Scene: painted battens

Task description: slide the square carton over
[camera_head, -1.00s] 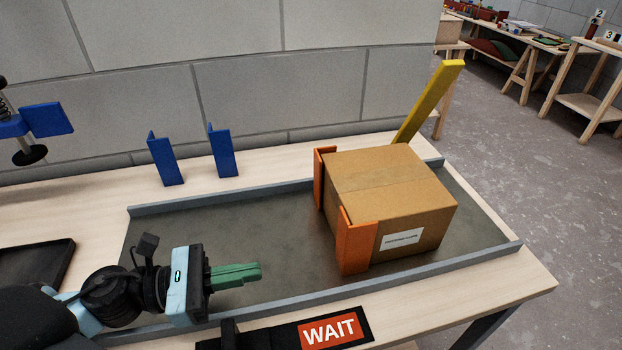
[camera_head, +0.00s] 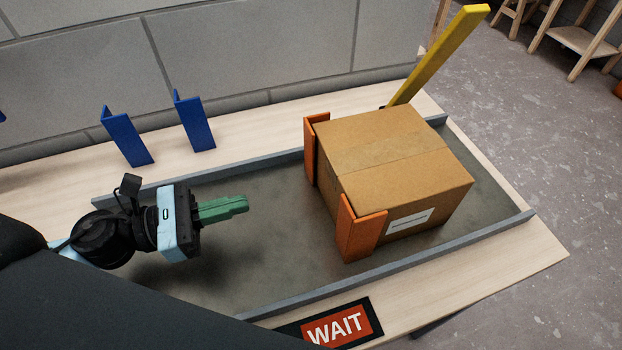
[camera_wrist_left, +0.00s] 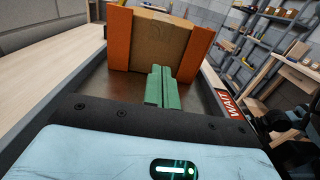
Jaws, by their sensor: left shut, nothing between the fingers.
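A brown square carton (camera_head: 395,165) sits on the grey sliding surface (camera_head: 265,240) at the right, with a white label on its near side. Orange corner guards (camera_head: 358,229) stand at its two left corners. My left gripper (camera_head: 246,204) is shut and empty, its green fingers pointing right toward the carton, with a clear gap between. In the left wrist view the fingers (camera_wrist_left: 162,88) lie in front of the carton (camera_wrist_left: 158,45), which stands between the two orange guards (camera_wrist_left: 197,52).
Low grey rails (camera_head: 400,262) run along both long sides of the surface. A yellow batten (camera_head: 440,55) leans up behind the carton. Blue angle pieces (camera_head: 194,122) stand at the back left. A WAIT sign (camera_head: 338,327) lies at the front edge.

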